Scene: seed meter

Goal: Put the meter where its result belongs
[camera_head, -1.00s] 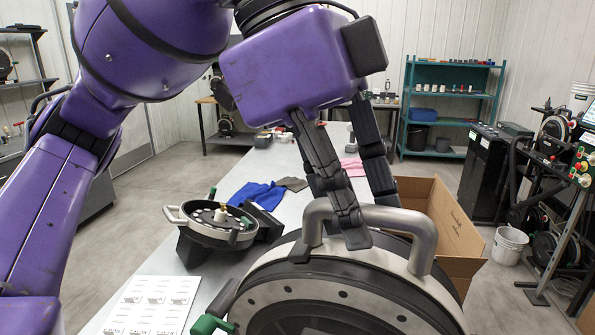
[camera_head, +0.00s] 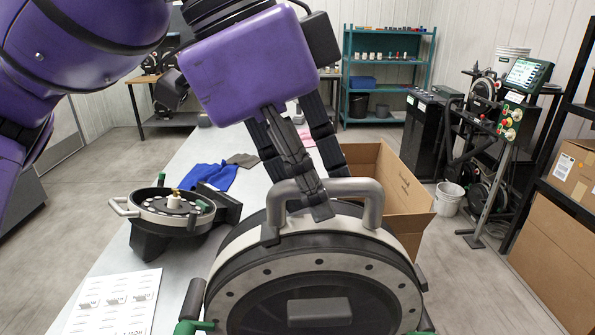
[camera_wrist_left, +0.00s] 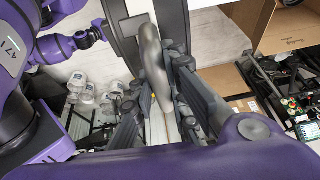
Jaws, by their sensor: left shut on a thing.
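A large round meter (camera_head: 300,262) with a silver rim, dark face and green knobs stands upright, its lower part cut off by the head view's bottom edge. It has a grey bar handle (camera_head: 375,192) on top. My left gripper (camera_head: 325,195) is shut on this handle from above. The left wrist view shows the handle (camera_wrist_left: 152,62) between the fingers (camera_wrist_left: 160,85). Whether the meter touches the bench is hidden. My right gripper is not in view.
A smaller round device (camera_head: 170,212) with a side handle and a printed sheet (camera_head: 118,302) lie on the grey bench at left, near blue cloth (camera_head: 207,177). An open cardboard box (camera_head: 410,187) stands behind the meter. A screen stand (camera_head: 527,78), bucket (camera_head: 448,197) and boxed rack are at right.

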